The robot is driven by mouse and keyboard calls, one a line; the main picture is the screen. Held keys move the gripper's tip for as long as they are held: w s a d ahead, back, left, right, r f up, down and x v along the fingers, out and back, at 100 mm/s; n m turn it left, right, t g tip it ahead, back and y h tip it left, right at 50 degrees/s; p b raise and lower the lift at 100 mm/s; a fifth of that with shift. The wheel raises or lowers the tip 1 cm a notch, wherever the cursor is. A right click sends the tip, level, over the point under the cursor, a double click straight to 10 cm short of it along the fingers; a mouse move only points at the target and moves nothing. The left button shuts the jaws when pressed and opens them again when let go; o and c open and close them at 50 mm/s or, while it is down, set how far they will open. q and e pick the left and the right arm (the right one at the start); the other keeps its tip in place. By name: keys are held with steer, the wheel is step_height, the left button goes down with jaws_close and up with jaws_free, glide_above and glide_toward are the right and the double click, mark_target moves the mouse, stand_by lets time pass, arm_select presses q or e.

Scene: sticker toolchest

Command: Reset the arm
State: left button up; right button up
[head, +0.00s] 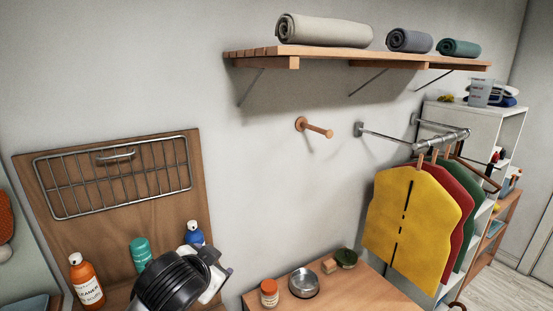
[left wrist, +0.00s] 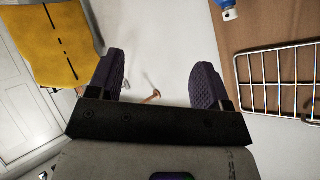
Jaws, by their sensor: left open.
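My left gripper (left wrist: 157,76) shows in the left wrist view with its two dark purple fingers spread wide apart. Nothing is between the fingers, and the pale wall lies beyond them. In the head view a black rounded part with a white piece shows at the bottom left, and I take it for my left arm. The fingers cannot be made out there. My right gripper is in neither view.
A wire rack (head: 115,175) hangs on a wooden board, with an orange cleaner bottle (head: 86,283) below. A wooden peg (head: 315,128) juts from the wall. A yellow garment (head: 412,215) hangs on a metal rail. A wooden shelf (head: 330,52) holds rolled mats. A jar (head: 269,292) stands on the low top.

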arm_select(q)
steer(key=s+a+f+n+g, duration=0.2)
steer(key=s+a+f+g, duration=0.1)
steer(key=s+f, duration=1.4)
steer(key=s+a+f+n+g+p, duration=0.1)
steer(key=s+a+f+n+g, duration=0.2)
steer(key=s+f, duration=1.4)
steer(key=s+a+g, duration=0.1)
steer(key=s+a, duration=0.1)
steer(key=s, duration=0.3)
steer(key=shift+s+f+y+p, duration=0.2)
steer(key=shift+s+y+p, duration=0.1)
steer(key=shift+y, duration=0.1)
